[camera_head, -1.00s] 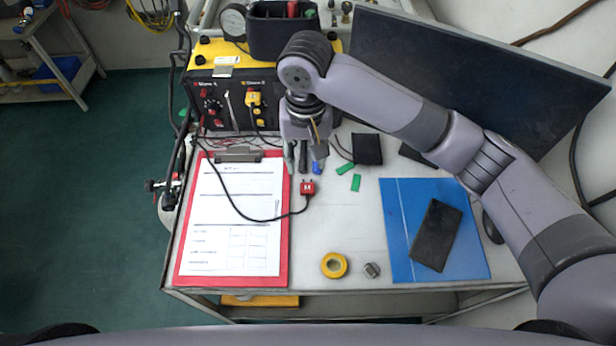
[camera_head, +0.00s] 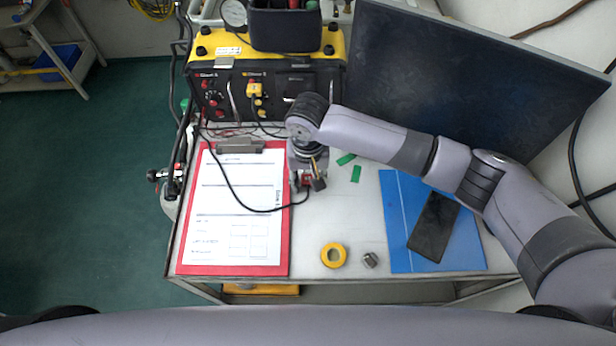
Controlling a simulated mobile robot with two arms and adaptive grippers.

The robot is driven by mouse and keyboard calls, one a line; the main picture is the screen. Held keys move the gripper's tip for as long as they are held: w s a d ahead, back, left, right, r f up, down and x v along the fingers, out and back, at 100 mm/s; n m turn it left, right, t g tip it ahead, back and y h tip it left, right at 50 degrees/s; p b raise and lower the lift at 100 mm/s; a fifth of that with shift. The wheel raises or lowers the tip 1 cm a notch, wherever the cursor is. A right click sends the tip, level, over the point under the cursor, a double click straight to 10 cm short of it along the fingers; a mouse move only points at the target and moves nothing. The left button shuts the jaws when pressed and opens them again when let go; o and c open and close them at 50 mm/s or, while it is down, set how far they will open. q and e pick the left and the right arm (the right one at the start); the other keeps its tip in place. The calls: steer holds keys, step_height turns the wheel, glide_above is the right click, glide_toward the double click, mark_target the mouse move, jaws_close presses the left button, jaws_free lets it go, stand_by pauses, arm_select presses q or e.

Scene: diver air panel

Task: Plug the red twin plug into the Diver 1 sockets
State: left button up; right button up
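The red twin plug (camera_head: 306,180) lies on the table beside the clipboard's right edge, partly hidden by my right gripper. Its black cable curves left over the paper and up towards the panel. My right gripper (camera_head: 307,184) is directly over the plug, with one fingertip on each side of it. The fingers look apart; I see no clear contact with the plug. The air panel (camera_head: 275,115) stands at the back. The Diver 1 sockets (camera_head: 211,97) are the red-marked group on its left and look free. A yellow plug (camera_head: 255,90) sits in the Diver 2 group. My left gripper is out of view.
The red clipboard (camera_head: 284,230) lies left of the gripper. Green pieces (camera_head: 356,173), a yellow tape roll (camera_head: 333,255), a metal nut (camera_head: 370,260) and a blue folder (camera_head: 400,255) with a black phone (camera_head: 434,226) lie to the right. A dark screen (camera_head: 460,80) stands behind.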

mark_target(308, 183)
steer(key=shift+c, duration=0.5)
jaws_close()
steer(key=shift+r, duration=0.15)
stand_by(0.4)
steer(key=shift+r+p, duration=1.4)
steer(key=shift+p, duration=0.9)
